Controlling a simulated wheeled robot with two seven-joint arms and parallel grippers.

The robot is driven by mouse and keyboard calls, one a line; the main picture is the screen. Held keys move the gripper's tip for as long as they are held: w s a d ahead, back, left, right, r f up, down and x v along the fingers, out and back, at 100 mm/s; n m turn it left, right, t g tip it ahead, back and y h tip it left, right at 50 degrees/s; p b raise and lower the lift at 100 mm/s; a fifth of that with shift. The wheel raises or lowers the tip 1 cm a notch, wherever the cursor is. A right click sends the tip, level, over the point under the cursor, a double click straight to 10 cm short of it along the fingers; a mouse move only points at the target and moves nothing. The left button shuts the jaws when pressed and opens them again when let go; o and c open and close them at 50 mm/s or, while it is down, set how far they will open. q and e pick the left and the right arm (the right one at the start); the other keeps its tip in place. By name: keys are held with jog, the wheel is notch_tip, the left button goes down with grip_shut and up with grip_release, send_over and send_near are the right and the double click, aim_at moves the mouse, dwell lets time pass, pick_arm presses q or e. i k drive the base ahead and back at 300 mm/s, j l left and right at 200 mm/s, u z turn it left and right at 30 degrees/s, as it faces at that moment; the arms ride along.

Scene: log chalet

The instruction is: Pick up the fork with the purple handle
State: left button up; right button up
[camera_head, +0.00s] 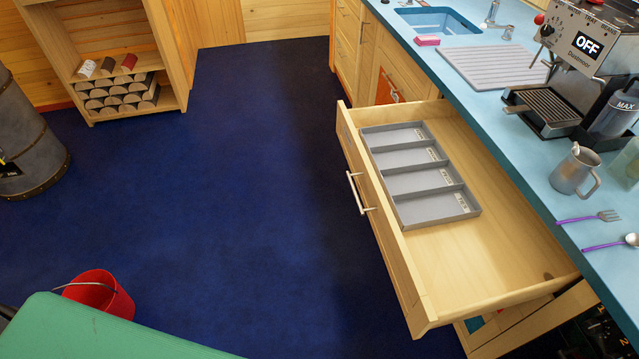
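The fork with the purple handle (588,217) lies on the blue countertop (510,130) at the right. Its metal tines point right and its handle points left. A spoon with a purple handle (610,244) lies just below it in the picture, its bowl at the right edge of the view. Neither of my grippers shows in the head view.
A wooden drawer (480,290) stands open below the counter, with a grey cutlery tray (433,208) that looks empty. A metal jug (573,170) and a coffee machine (575,75) stand behind the fork. A red bucket (100,293) is at the lower left.

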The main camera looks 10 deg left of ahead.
aim_at(601, 217)
jog(key=z, duration=1.3)
